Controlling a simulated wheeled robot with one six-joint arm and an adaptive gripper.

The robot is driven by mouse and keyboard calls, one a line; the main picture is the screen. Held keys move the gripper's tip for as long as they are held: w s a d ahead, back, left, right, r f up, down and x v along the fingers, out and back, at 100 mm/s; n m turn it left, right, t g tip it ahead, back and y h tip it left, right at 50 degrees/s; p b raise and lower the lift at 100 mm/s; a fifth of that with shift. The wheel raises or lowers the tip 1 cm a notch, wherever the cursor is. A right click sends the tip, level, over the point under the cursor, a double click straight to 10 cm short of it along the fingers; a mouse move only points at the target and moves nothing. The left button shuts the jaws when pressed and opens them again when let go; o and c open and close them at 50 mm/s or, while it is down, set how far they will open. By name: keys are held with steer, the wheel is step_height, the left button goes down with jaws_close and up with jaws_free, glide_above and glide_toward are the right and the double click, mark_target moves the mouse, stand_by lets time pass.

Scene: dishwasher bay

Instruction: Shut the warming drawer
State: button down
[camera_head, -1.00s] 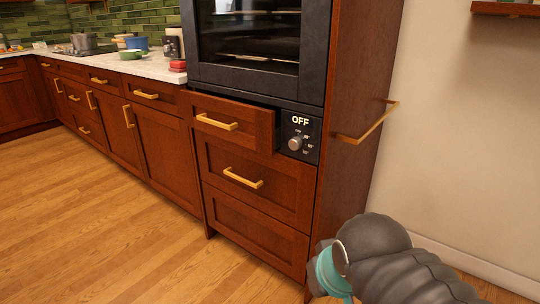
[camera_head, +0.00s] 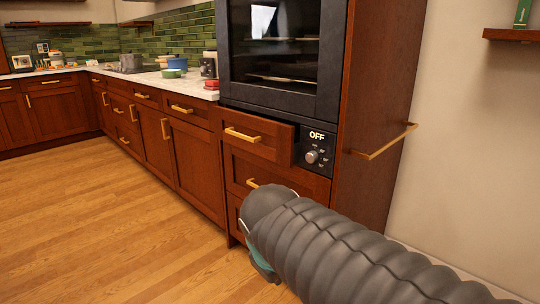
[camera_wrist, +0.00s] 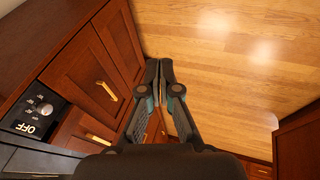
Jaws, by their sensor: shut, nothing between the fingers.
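The warming drawer (camera_head: 268,146) is the wooden front with a gold bar handle (camera_head: 242,134), beside the OFF control panel (camera_head: 316,150) and below the black oven. Its front stands out past the panel, so it is partly open. In the wrist view the drawer (camera_wrist: 72,130) lies at the lower left, next to the upside-down panel. My gripper (camera_wrist: 162,72) is shut and empty in the wrist view, pointing down toward the floor, to the right of the drawer fronts.
Closed drawers with gold handles sit below the warming drawer; my arm covers part of them. The black oven (camera_head: 281,60) is above. A gold rail (camera_head: 384,142) juts from the tall cabinet's right side. The wooden floor (camera_head: 110,225) at left is clear.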

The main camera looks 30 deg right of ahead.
steer(key=w+d+r+n+g+h, duration=0.1)
steer(key=w+d+r+n+h, duration=0.1)
steer(key=w+d+n+h, duration=0.45)
steer(key=n+t+h+b, duration=0.25)
steer(key=n+h, duration=0.55)
steer(key=n, duration=0.4)
glide_toward(286, 150)
steer(key=shift+t, duration=0.25)
steer(key=p+x, duration=0.1)
steer(key=x, duration=0.6)
steer(key=shift+d+f, duration=0.1)
steer(key=shift+d, duration=0.05)
